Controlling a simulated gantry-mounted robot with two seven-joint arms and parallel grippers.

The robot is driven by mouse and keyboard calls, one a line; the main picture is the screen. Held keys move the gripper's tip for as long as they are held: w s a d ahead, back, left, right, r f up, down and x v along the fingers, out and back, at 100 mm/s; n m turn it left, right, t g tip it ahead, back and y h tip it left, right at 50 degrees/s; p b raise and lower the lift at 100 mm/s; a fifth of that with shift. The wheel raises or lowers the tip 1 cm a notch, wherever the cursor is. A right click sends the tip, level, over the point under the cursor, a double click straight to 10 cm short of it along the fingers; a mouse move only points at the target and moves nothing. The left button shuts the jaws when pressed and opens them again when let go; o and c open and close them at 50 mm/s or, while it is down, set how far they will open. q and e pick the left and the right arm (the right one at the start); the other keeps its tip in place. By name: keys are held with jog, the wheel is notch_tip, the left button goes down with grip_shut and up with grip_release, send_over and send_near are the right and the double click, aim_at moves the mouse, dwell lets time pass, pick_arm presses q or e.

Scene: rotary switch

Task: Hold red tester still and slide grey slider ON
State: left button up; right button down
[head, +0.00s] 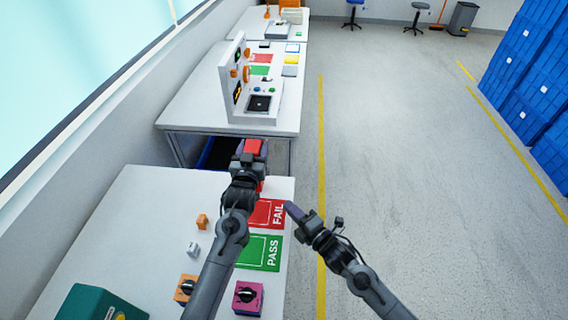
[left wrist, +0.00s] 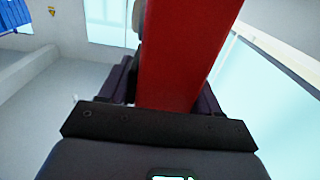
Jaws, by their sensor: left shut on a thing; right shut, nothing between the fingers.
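The red tester (head: 252,146) is in my left gripper (head: 248,165), near the far right corner of the near table in the head view. In the left wrist view the red tester (left wrist: 182,55) fills the upper middle, between the dark fingers of the left gripper (left wrist: 165,90), which is shut on it. The grey slider cannot be made out in either view. My right gripper (head: 292,212) is shut and empty, off the table's right edge beside the red FAIL mat (head: 267,212), apart from the tester.
The near table (head: 130,215) holds a green PASS mat (head: 260,254), an orange rotary switch box (head: 186,288), a pink one (head: 248,296), small orange and grey pieces, and a dark green case (head: 95,305). Another table with a panel (head: 250,85) stands behind. Open floor lies to the right.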

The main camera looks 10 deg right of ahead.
pick_arm(q)
jog(key=shift+f, duration=0.15)
jog(key=o, duration=1.4)
jog(key=shift+s, duration=0.15)
jog(key=v, duration=1.2)
